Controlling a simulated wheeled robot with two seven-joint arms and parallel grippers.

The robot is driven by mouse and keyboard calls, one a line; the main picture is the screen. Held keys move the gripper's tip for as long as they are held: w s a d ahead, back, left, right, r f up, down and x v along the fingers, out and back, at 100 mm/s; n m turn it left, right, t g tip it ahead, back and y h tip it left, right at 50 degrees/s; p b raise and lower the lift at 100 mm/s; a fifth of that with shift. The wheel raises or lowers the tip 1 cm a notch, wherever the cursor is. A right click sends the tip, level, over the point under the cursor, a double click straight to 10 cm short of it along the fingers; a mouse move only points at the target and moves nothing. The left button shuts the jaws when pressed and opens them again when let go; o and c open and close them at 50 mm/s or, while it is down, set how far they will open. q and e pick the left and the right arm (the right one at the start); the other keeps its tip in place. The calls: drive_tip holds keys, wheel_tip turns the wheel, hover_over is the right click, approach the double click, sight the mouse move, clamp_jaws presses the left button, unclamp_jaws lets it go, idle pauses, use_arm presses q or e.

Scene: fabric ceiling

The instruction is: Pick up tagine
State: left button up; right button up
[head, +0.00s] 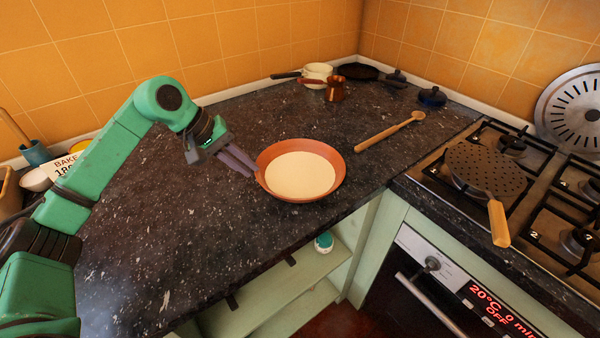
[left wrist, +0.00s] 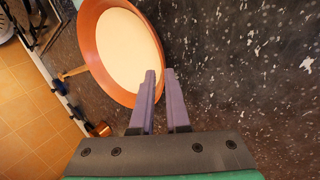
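The tagine appears as a round, shallow terracotta dish with a cream inside; its orange rim (head: 334,160) shows on the counter near the front edge, and no lid is seen on it. My left gripper (head: 253,173) is at the dish's left rim, its purple fingers slanting down. In the left wrist view the fingers (left wrist: 165,72) are parted by a narrow gap. One overlaps the edge of the dish (left wrist: 92,55), the other lies just outside it. I cannot tell whether the rim is between them or touched. My right gripper is not in view.
A wooden spoon (head: 385,133) lies right of the dish. A copper pot (head: 336,91), a cream pan (head: 316,73) and a dark lidded pot (head: 432,97) stand behind. The stove holds a perforated pan (head: 485,170). The counter's left part (head: 150,220) is clear.

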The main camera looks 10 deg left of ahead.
sight(261, 177)
use_arm(q)
drive_tip(key=p+x, duration=0.2)
drive_tip(key=x, duration=0.3)
drive_tip(key=shift+d+f, duration=0.1)
drive_tip(key=shift+f, duration=0.05)
drive_tip(key=shift+w+d+f, duration=0.15)
drive_tip(key=shift+f, duration=0.25)
clamp_jaws()
drive_tip(key=shift+r, duration=0.1)
idle(0.6)
drive_tip(key=shift+w+r, duration=0.1)
